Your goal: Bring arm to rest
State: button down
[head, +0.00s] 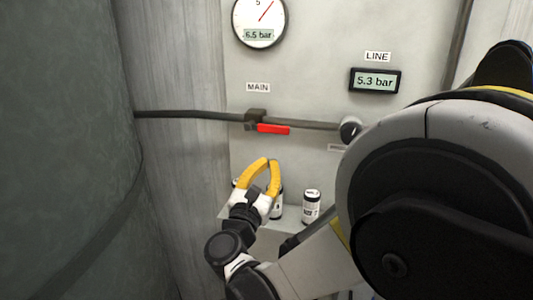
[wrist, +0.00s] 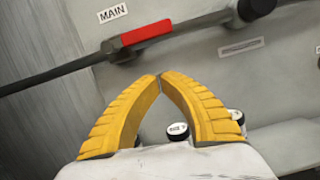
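My gripper (head: 266,163) is in front of the grey wall panel, below the red valve handle (head: 273,129) and apart from it. Its yellow fingers meet at the tips, and nothing shows between them. In the wrist view my gripper (wrist: 160,76) also has its tips together, below the red handle (wrist: 147,33). My arm reaches in from the right of the head view.
A white can (head: 311,207) stands on a small shelf (head: 292,217); others are partly hidden behind my gripper. A pipe (head: 190,114) runs along the wall to a round knob (head: 350,129). A gauge (head: 259,22) and LINE display (head: 375,81) hang above. A large dark tank (head: 60,130) stands left.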

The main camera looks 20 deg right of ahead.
jog(key=v, duration=0.6)
jog(key=s+d+f+m+g+y, duration=0.5)
jog(key=s+d+f+m+g, duration=0.3)
jog(key=m, duration=0.6)
jog(key=s+a+f+m+g+y, duration=0.1)
jog(key=s+a+f+m+y, duration=0.2)
jog(key=s+a+m+y, duration=0.4)
jog(key=s+m, duration=0.2)
jog(key=m, duration=0.4)
jog(key=shift+s+a+f+g, duration=0.25)
jog(key=shift+s+f+g, duration=0.05)
jog(key=shift+s, duration=0.05)
